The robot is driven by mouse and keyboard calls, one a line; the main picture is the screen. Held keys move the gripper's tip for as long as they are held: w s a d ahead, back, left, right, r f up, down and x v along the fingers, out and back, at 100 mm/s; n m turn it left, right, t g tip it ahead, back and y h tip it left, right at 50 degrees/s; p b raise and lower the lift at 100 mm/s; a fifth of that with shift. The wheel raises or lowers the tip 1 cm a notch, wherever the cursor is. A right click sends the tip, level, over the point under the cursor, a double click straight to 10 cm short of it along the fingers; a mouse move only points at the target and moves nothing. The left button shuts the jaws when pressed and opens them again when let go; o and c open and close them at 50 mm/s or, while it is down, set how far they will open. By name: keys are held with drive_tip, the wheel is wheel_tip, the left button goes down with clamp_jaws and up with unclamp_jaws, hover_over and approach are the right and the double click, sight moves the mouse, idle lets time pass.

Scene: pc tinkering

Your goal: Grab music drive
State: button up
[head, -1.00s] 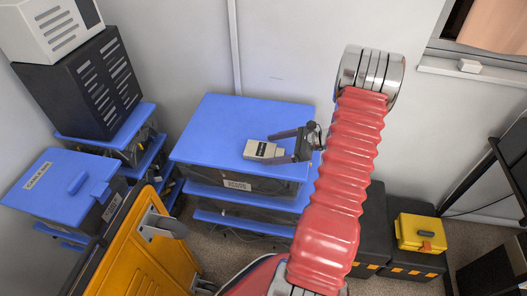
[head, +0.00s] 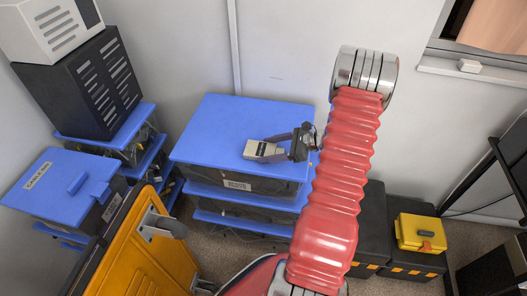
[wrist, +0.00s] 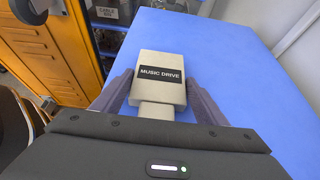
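The music drive (head: 255,149) is a small beige block with a black label, lying on the blue lid of a storage box (head: 215,125). The wrist view shows it between my fingers, with "MUSIC DRIVE" readable on its label (wrist: 161,76) and its narrow plug end (wrist: 157,111) toward my gripper. My gripper (head: 266,149) reaches in from the right, one dark finger along each side of the drive. The fingers look closed against its sides. The drive shows no clear gap above the lid.
A blue-lidded cable box (head: 55,185) stands at the left, behind an orange cabinet (head: 150,245). A dark vented case (head: 85,85) stands at the back left. A yellow case (head: 421,232) sits at the right. The rest of the blue lid is clear.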

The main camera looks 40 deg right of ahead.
sight(269, 150)
drive_tip(key=c, duration=0.7)
drive_tip(key=shift+c, duration=0.2)
wheel_tip(269, 150, up, 10)
idle(0.4)
idle(0.4)
